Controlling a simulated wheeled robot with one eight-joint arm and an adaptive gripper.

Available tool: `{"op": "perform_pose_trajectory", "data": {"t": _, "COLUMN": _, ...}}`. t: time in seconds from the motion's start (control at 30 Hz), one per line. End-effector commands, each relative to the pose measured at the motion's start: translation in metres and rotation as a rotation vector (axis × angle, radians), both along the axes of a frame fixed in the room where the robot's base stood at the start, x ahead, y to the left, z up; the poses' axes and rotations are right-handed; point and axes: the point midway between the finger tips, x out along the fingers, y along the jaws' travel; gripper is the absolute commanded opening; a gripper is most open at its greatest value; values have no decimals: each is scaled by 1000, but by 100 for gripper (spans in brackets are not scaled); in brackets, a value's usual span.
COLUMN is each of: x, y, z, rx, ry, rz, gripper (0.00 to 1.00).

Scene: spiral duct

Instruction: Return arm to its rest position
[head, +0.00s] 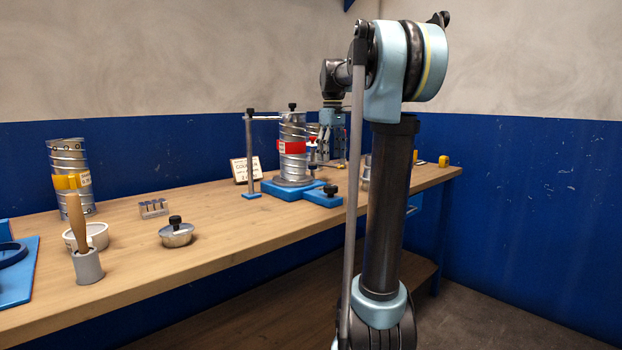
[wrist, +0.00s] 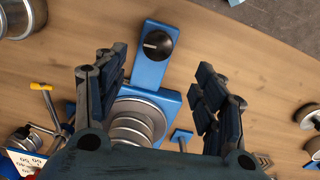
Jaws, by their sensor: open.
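My arm rises in the middle right of the head view and bends over toward the bench. My gripper (head: 332,148) points down near the spiral duct (head: 292,150) that stands in the blue fixture (head: 278,190). In the wrist view my gripper (wrist: 160,95) has its two fingers wide apart with nothing between them touching either one. Below it the wrist view shows the duct (wrist: 128,130) from above and the blue plate with a black knob (wrist: 157,45). The duct's lower part in that view is hidden by my gripper body.
A wooden bench (head: 220,225) runs along the blue wall. A second duct (head: 68,175) stands at the left, near a brush (head: 78,222), a white bowl (head: 97,236) and a lidded metal tin (head: 176,234). A post with a side arm (head: 250,150) stands beside the fixture.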

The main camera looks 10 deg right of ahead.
Motion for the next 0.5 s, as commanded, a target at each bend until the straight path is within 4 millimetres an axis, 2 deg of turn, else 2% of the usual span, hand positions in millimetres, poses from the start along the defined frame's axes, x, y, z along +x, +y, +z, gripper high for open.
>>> {"op": "perform_pose_trajectory", "data": {"t": 0.27, "x": -68, "y": 0, "z": -39, "rx": 2, "ry": -34, "rz": -122, "gripper": 64}}
{"op": "perform_pose_trajectory", "data": {"t": 0.5, "x": -134, "y": 0, "z": -88, "rx": 9, "ry": -70, "rz": -247, "gripper": 64}}
